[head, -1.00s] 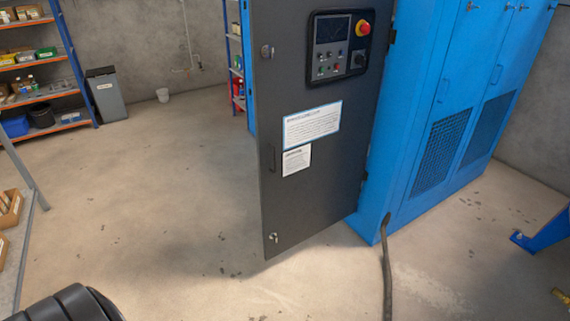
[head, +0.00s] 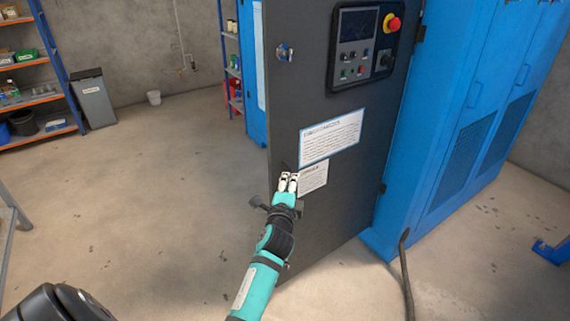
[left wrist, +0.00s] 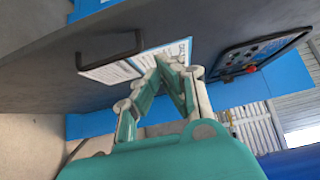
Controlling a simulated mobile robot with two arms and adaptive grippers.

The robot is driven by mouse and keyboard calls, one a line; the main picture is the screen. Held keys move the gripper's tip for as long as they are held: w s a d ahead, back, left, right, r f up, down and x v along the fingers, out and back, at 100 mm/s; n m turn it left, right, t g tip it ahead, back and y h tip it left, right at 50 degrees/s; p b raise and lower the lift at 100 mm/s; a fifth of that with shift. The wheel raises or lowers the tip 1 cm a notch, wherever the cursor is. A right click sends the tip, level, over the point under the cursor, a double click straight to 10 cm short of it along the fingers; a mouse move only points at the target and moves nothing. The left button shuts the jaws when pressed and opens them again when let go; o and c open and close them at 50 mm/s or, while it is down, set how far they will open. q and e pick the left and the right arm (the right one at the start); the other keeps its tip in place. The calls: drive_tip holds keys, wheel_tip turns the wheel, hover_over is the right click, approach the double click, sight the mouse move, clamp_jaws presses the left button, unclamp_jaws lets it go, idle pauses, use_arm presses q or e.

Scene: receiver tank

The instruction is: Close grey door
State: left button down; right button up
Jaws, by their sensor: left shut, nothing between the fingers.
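The grey door (head: 330,215) stands open on the blue cabinet (head: 455,130), hinged along its right edge. It carries a control panel (head: 357,45) with a red knob, two white labels and a round lock near its top left. My left gripper (head: 288,180) is shut and empty, in front of the door's outer face by the lower label. In the left wrist view the gripper (left wrist: 172,68) points at the door face (left wrist: 210,30), with the black door handle (left wrist: 110,48) to its left. Contact with the door cannot be told. My right gripper is not in view.
A black cable (head: 406,270) runs down to the floor by the cabinet's near corner. The floor left of the door is clear.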

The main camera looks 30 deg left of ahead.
sight(287, 154)
use_arm(q)
drive_tip(key=w+a, duration=0.2)
drive_tip(key=w, duration=0.1)
drive_tip(key=w+a, duration=0.3)
drive_tip(key=shift+w+a+f+p, duration=0.15)
drive_tip(key=shift+a+p, duration=0.15)
drive_tip(key=shift+a, duration=0.2)
